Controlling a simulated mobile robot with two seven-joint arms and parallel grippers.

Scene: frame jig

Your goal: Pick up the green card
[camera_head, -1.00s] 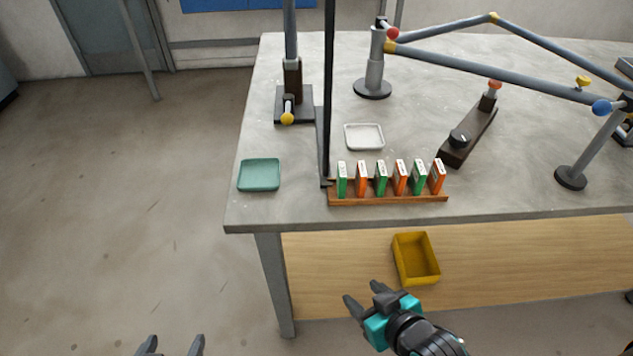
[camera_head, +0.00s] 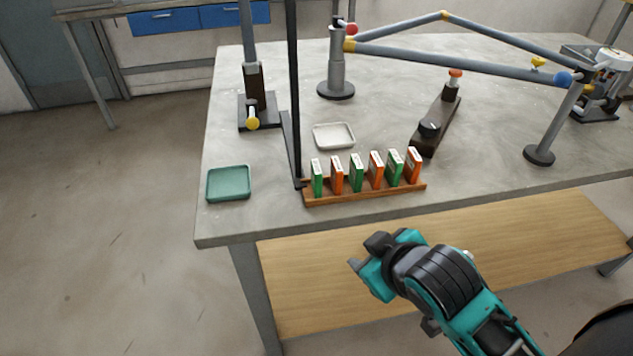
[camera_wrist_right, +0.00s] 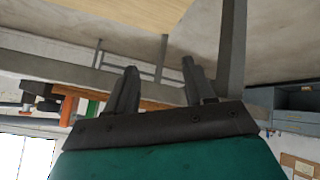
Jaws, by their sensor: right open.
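Several green and orange cards stand upright in a row in a wooden rack (camera_head: 365,196) near the table's front edge. The green cards alternate with orange ones: a green card at the left end (camera_head: 317,178), one in the middle (camera_head: 357,173) and one further right (camera_head: 395,168). My right gripper (camera_head: 360,254) is in front of and below the table edge, apart from the rack, open and empty. Its two fingers (camera_wrist_right: 160,88) show in the right wrist view, with part of the rack and cards at the left there. My left gripper is not in view.
A green tray (camera_head: 229,184) lies left of the rack and a white tray (camera_head: 334,136) behind it. A thin dark post (camera_head: 293,95) rises at the rack's left end. A grey bar linkage (camera_head: 450,63) spans the back right. A wooden shelf (camera_head: 480,240) lies below the tabletop.

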